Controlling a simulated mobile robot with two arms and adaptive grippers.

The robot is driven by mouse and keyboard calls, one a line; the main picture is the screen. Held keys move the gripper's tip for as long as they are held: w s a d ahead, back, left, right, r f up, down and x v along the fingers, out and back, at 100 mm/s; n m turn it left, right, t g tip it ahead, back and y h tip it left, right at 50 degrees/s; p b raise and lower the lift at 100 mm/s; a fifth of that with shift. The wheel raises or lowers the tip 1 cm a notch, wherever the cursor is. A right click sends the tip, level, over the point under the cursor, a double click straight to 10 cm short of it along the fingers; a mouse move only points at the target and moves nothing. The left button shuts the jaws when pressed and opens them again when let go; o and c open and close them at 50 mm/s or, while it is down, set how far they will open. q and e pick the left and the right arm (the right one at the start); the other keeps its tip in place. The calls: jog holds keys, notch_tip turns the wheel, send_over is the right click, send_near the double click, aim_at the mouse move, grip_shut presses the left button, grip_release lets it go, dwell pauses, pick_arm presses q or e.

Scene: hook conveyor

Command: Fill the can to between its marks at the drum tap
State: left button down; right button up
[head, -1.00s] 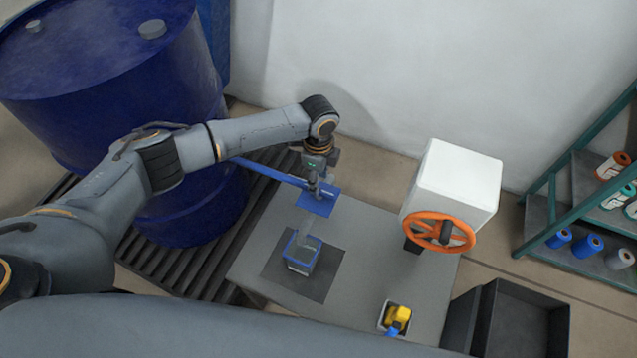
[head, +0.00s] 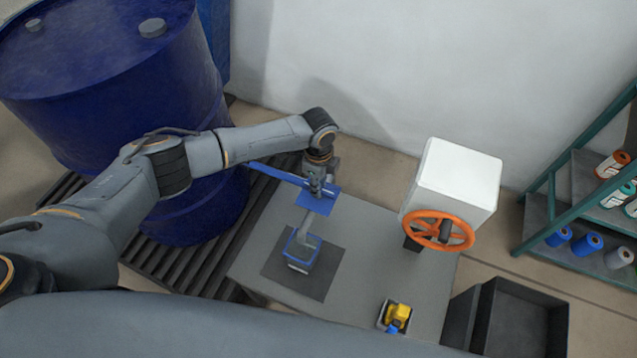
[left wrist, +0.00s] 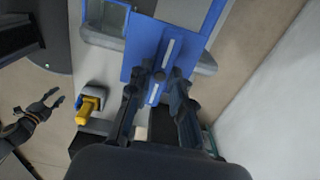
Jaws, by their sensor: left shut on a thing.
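The blue drum (head: 120,85) stands at the left. A blue tap handle with a flat plate (head: 321,201) shows above the table, and also in the left wrist view (left wrist: 147,55). My left gripper (head: 318,190) is shut on this handle; its fingers (left wrist: 160,82) meet at the plate. A grey spout (head: 306,228) runs from under the plate toward the can (head: 299,266), a clear box with a blue rim. The can stands upright on a dark mat; its marks and level are too small to read. My right gripper (left wrist: 45,108) looks open and empty.
The grey table (head: 375,235) holds a white box with an orange handwheel (head: 438,230) and a small bin with a yellow item (head: 397,315). A dark crate (head: 520,320) and a shelf (head: 575,200) stand right.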

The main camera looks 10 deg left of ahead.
pick_arm(q)
jog(key=shift+n+p, duration=0.65)
jog(key=shift+n, duration=0.25)
jog(key=n+p, duration=0.2)
jog(key=n, duration=0.1)
jog(key=shift+r, duration=0.1)
jog(key=shift+n+p, duration=0.9)
jog(key=shift+n, duration=1.3)
jog(key=c, duration=1.2)
grip_release()
